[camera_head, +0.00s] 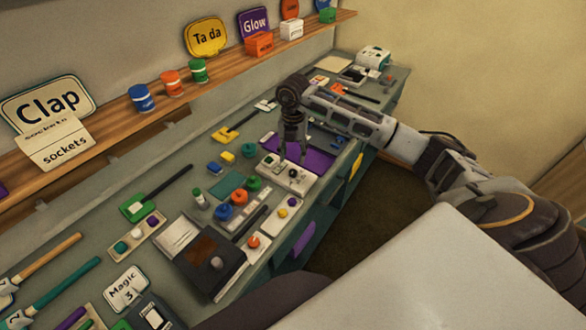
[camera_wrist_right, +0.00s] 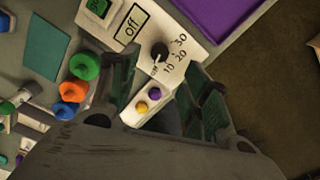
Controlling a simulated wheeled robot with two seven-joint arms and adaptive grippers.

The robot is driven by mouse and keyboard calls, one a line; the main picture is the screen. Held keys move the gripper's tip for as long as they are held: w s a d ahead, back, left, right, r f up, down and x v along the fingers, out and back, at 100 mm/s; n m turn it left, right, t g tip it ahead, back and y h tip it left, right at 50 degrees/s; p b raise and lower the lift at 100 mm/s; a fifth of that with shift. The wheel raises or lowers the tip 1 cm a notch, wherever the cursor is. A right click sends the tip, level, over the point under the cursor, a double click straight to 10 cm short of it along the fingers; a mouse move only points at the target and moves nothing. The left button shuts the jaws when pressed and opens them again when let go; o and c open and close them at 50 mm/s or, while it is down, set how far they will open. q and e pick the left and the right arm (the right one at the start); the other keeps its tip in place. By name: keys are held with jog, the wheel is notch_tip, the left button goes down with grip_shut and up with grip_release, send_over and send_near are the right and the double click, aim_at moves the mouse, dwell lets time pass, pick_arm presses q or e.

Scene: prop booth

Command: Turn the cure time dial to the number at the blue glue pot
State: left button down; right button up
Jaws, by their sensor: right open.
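The cure time dial is a black knob (camera_wrist_right: 159,51) on a white panel (camera_wrist_right: 131,22) marked "off", 10, 20 and 30. Its exact setting is hard to read. In the head view the panel (camera_head: 270,161) lies under my right gripper (camera_head: 293,155). This gripper is open and points down, its fingers to either side of the knob in the right wrist view (camera_wrist_right: 162,80), apparently not touching it. A blue labelled jar (camera_head: 141,97) stands on the shelf. No number by either is readable. My left gripper is out of view.
A small tray (camera_wrist_right: 147,105) with yellow and purple buttons lies close by the panel. The bench's front edge drops to the floor.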

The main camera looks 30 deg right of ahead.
aim_at(293, 171)
jog(key=shift+f+p, duration=0.6)
jog(key=shift+f, duration=3.55)
jog(key=c, duration=1.1)
jog(key=shift+o, duration=0.2)
